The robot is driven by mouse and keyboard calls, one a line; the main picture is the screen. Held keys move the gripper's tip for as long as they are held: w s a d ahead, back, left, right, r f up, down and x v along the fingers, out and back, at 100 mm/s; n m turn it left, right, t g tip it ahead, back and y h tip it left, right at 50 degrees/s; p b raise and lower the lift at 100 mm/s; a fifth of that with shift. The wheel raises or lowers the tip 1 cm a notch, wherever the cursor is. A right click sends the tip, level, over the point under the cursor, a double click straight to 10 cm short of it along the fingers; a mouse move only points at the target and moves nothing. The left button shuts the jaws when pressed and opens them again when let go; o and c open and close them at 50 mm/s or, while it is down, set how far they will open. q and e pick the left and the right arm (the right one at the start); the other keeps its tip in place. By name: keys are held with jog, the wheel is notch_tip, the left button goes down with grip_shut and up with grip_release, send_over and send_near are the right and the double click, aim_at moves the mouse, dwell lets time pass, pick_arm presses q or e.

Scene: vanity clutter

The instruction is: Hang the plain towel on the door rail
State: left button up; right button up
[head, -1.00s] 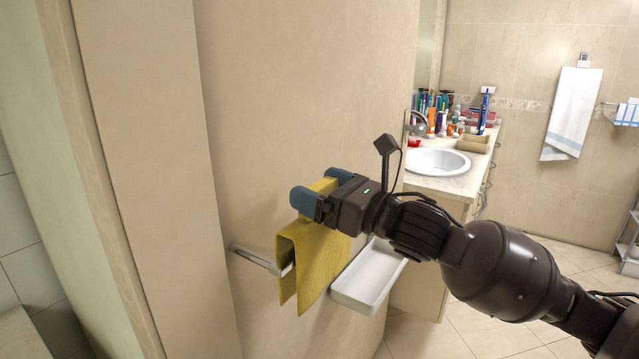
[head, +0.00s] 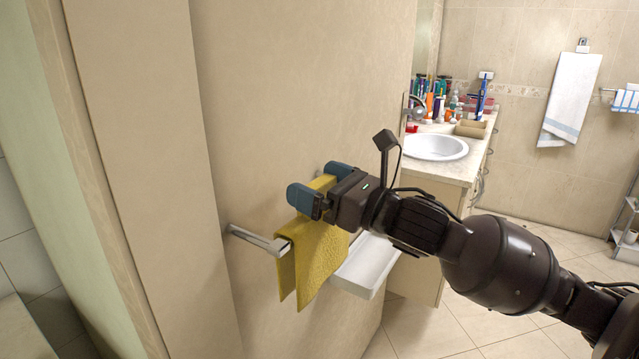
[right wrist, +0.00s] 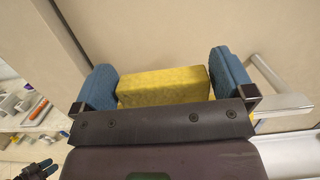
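The plain towel (head: 318,255) is yellow and folded over in an inverted U. In the head view it hangs at the door rail (head: 258,239), with the rail's near corner at the towel's left edge. The towel hides the rail's long bar, so full contact cannot be seen. My right gripper (head: 320,186) has its blue fingers on both sides of the towel's top. In the right wrist view the towel (right wrist: 162,86) fills the space between the fingers (right wrist: 165,85), and the rail (right wrist: 285,100) shows at the right.
A white tray (head: 366,270) sits behind and right of the towel, close to the door (head: 290,80). Farther right is a counter with a sink (head: 436,147) and several bottles. A white striped towel (head: 571,95) hangs on the far wall. The floor (head: 430,335) at lower right is clear.

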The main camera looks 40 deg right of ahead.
jog(key=p+v, duration=0.1)
jog(key=v, duration=0.9)
jog(key=shift+s+d, duration=0.2)
jog(key=shift+s, duration=0.15)
dwell(0.4)
